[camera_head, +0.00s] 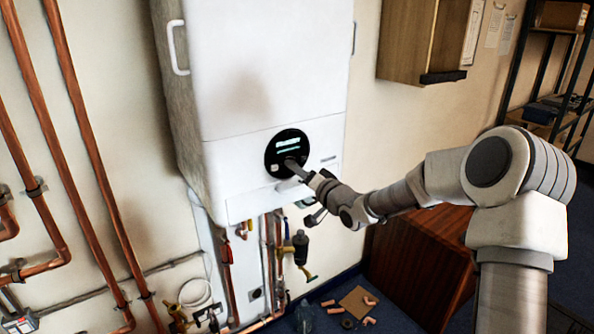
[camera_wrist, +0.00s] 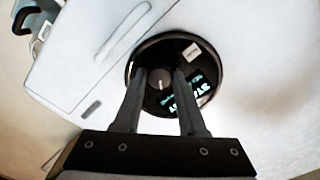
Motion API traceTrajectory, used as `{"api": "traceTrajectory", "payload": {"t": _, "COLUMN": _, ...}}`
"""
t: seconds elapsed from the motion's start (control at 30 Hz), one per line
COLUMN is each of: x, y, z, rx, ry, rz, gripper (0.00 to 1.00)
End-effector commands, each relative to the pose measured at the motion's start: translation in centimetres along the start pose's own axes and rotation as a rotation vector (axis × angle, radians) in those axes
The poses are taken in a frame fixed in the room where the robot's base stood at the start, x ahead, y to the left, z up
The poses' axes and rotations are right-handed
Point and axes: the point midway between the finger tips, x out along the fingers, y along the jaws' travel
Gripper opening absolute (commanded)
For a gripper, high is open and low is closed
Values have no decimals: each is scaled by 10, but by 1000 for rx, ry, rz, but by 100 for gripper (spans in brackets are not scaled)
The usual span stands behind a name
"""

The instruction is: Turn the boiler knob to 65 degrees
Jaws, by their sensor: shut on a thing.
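The white boiler (camera_head: 262,70) hangs on the wall. Its round black control panel (camera_head: 283,145) has lit greenish display lines and sits low on its front. My gripper (camera_head: 290,164) reaches the lower part of this panel from the right. In the wrist view, the boiler knob (camera_wrist: 160,79) is a small dark round knob with a pale mark. It sits between the fingertips of my gripper (camera_wrist: 160,76), which is shut on it. In the head view my fingers hide the knob.
Copper pipes (camera_head: 92,150) run down the left wall. Valves and pipes (camera_head: 298,245) hang below the boiler. A wooden cabinet (camera_head: 418,262) stands under my arm, and a wall cupboard (camera_head: 407,38) hangs at upper right. Cardboard (camera_head: 357,300) and pipe fittings lie on the floor.

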Motion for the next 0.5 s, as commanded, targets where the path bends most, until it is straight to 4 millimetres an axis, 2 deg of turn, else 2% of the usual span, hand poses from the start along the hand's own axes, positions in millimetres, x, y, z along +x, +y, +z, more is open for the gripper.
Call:
{"api": "traceTrajectory", "payload": {"t": 0.2, "x": 0, "y": 0, "z": 0, "rx": 0, "ry": 0, "rz": 0, "gripper": 0}}
{"api": "traceTrajectory", "payload": {"t": 0.23, "x": 0, "y": 0, "z": 0, "rx": 0, "ry": 0, "rz": 0, "gripper": 44}}
{"api": "traceTrajectory", "payload": {"t": 0.37, "x": 0, "y": 0, "z": 0, "rx": -1, "ry": 0, "rz": 0, "gripper": 67}}
{"api": "traceTrajectory", "payload": {"t": 0.4, "x": 0, "y": 0, "z": 0, "rx": -1, "ry": 0, "rz": 0, "gripper": 70}}
{"api": "traceTrajectory", "payload": {"t": 0.5, "x": 0, "y": 0, "z": 0, "rx": -1, "ry": 0, "rz": 0, "gripper": 70}}
